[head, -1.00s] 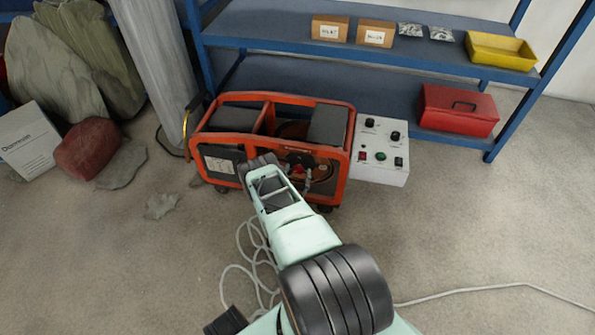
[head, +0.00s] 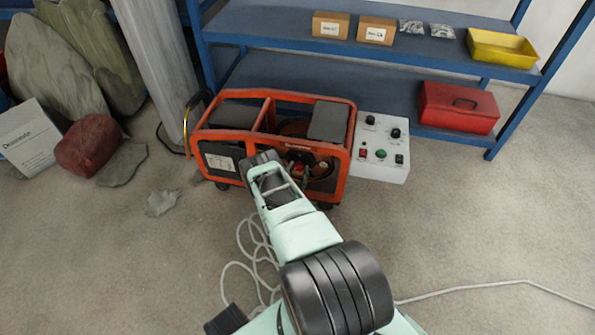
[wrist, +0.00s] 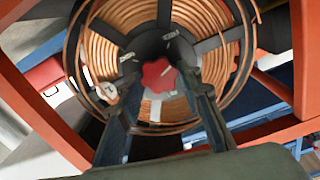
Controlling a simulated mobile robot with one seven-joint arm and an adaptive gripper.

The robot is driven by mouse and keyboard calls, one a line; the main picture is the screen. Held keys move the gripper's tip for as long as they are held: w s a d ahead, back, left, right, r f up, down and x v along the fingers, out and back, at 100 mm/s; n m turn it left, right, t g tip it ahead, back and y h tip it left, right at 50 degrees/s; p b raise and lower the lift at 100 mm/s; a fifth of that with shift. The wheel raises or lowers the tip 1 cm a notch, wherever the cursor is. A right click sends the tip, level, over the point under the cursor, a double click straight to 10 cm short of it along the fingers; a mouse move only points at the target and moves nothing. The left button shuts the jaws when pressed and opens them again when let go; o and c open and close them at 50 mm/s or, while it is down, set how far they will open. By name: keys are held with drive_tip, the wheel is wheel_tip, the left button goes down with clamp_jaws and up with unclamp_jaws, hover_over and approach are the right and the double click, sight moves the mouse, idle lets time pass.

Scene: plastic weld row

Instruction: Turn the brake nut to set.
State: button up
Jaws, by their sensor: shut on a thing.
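The brake nut (wrist: 158,75) is a red lobed knob at the centre of a dark hub (wrist: 150,47) in the wrist view. In the head view it is a small red spot (head: 298,168) inside the orange frame. My gripper (wrist: 158,82) has its two dark fingers on either side of the nut and is shut on it. Behind the hub is a spool of copper-coloured wire (wrist: 190,20) with dark spokes. Small pale marks sit on the hub, too small to read. In the head view my arm hides part of the machine's front.
The orange tubular frame (head: 347,150) surrounds the spool closely. A white control box (head: 378,172) with knobs and buttons stands at its right. A blue shelf (head: 290,75) is behind, with a red toolbox (head: 458,105). A pale cable (head: 470,290) lies on the floor.

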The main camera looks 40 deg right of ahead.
drive_tip(key=m, duration=0.6)
drive_tip(key=shift+d+m, duration=0.1)
drive_tip(key=shift+m, duration=0.3)
drive_tip(key=m, duration=1.1)
drive_tip(key=shift+f+m, duration=0.1)
drive_tip(key=shift+m, duration=2.3)
drive_tip(key=o, duration=1.2)
drive_tip(key=shift+c, duration=0.2)
